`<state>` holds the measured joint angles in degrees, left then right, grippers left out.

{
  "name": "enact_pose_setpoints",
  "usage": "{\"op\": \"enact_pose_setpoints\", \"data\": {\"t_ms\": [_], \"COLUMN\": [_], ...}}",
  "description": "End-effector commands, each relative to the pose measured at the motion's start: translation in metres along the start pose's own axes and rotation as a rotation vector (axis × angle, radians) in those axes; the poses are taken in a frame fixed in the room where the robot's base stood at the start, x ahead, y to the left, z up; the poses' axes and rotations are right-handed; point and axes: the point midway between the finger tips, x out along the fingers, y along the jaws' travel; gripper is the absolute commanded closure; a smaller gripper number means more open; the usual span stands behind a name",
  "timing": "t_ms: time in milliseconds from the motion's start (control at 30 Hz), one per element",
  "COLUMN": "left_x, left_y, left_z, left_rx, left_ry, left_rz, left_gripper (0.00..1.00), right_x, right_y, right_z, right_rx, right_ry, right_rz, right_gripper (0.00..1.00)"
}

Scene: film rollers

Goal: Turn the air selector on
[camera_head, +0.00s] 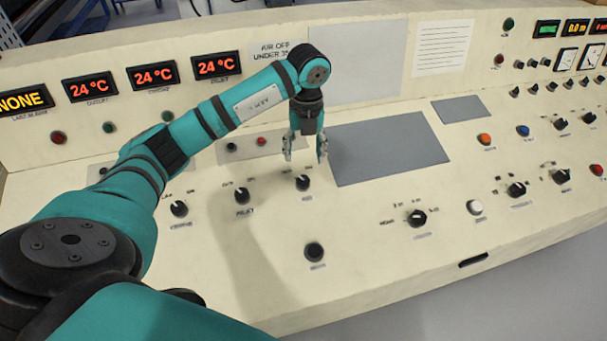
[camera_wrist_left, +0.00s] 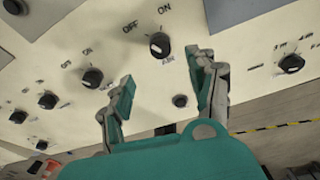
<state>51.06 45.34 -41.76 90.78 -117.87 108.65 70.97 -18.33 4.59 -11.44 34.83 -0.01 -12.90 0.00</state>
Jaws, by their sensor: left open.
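A black rotary knob (camera_head: 303,182) stands on the cream panel, under my left gripper. It also shows in the left wrist view (camera_wrist_left: 160,44), with OFF at its left and ON at its right. A very short label below it looks like AIR. Its white pointer mark is too small to read surely. My left gripper (camera_head: 305,152) points down with its fingers apart and empty, a little above and behind the knob. In the left wrist view the gripper's fingers (camera_wrist_left: 160,78) spread on either side, with the knob beyond their tips and not touched. My right gripper is not in view.
Two similar knobs, INLET (camera_head: 242,195) and another (camera_head: 179,208), stand to the left. A black button (camera_head: 314,252) is nearer the front edge. A flat grey plate (camera_head: 375,148) lies to the right. Red displays (camera_head: 155,75) line the raised back.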

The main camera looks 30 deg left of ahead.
Motion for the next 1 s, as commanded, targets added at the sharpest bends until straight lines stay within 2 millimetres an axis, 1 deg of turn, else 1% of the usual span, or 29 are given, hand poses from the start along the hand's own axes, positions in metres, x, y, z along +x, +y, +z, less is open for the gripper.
{"op": "enact_pose_setpoints", "data": {"t_ms": [33, 100, 200, 300, 433, 600, 733, 867, 900, 1000], "left_x": [0.011, 0.026, 0.047, 0.065, 0.082, 0.094, 0.096, 0.096, 0.096, 0.095], "left_y": [0.001, 0.001, 0.000, 0.001, 0.000, 0.000, 0.000, 0.000, 0.000, 0.000], "left_z": [-0.001, -0.002, -0.002, -0.001, -0.001, -0.001, 0.000, 0.000, 0.000, 0.000], "left_rx": [0.000, 0.001, 0.000, 0.001, 0.000, 0.001, 0.002, 0.002, 0.002, 0.002], "left_ry": [0.004, 0.005, 0.005, 0.004, 0.002, 0.000, -0.001, -0.001, -0.001, 0.000], "left_rz": [0.005, 0.004, 0.003, 0.003, 0.000, 0.000, 0.000, 0.000, 0.000, 0.000], "left_gripper": [0.41, 0.41, 0.41, 0.41, 0.41, 0.41, 0.41, 0.41, 0.44, 0.57], "right_x": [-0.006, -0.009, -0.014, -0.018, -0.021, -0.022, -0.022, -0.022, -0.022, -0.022], "right_y": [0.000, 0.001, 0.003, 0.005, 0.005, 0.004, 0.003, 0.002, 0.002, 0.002], "right_z": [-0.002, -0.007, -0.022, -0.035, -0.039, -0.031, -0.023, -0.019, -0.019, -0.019], "right_rx": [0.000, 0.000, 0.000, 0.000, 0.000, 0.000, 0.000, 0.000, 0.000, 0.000], "right_ry": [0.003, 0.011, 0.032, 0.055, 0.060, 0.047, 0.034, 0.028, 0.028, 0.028], "right_rz": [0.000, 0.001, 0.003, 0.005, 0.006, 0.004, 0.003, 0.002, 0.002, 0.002], "right_gripper": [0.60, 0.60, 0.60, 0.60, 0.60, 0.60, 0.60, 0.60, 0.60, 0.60]}}
